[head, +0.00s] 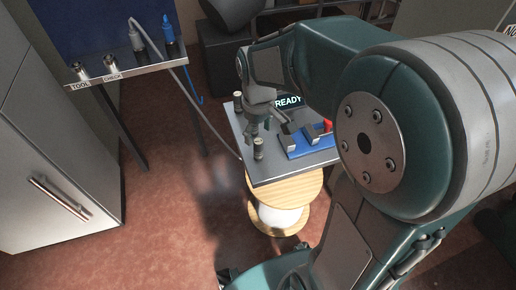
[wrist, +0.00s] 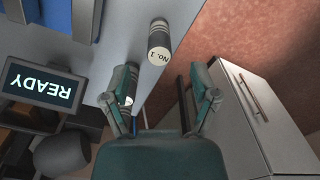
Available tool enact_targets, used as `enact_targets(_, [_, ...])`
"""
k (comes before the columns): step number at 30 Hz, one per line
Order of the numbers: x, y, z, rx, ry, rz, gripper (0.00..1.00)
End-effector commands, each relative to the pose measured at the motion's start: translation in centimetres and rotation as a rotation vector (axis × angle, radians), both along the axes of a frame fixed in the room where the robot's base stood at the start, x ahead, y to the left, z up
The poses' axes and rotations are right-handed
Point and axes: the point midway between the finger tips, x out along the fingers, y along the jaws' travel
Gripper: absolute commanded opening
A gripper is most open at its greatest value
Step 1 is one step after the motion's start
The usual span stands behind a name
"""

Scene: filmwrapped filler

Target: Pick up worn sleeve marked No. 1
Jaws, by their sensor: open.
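The worn sleeve marked No. 1 (wrist: 159,42) is a dark cylinder with a pale labelled end, upright on the grey tabletop in the wrist view. By layout it matches the nearer sleeve (head: 259,148) in the head view. A second sleeve (head: 238,100) stands at the far left edge; in the wrist view it appears partly hidden by the left finger. My gripper (head: 258,126) is open and empty, above the table between the two sleeves. In the wrist view, my gripper (wrist: 165,82) has its fingers apart, with sleeve No. 1 beyond their tips and not touching.
A blue fixture (head: 296,150) with a red part and a READY display (head: 288,101) stand on the small table (head: 275,175), right of the sleeves. A shelf with TOOL and CHECK labels (head: 112,76) and a cabinet (head: 55,150) are left. Floor between is free.

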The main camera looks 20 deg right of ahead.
Motion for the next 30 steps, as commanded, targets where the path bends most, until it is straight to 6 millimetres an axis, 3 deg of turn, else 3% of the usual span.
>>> enact_targets(5, [0.0, 0.0, -1.5, 0.0, 0.001, -0.001, 0.77])
enact_targets(12, [0.1, 0.0, -5.1, 0.0, 0.001, -0.001, 0.77])
enact_targets(21, [0.1, 0.0, -5.7, 0.0, -0.003, -0.001, 0.77])
enact_targets(22, [0.1, 0.0, -5.7, 0.0, -0.003, -0.001, 0.72])
enact_targets(27, [0.1, 0.0, -5.7, 0.0, -0.002, -0.001, 0.0])
enact_targets(30, [0.1, 0.0, -5.7, 0.0, -0.002, -0.001, 0.0])
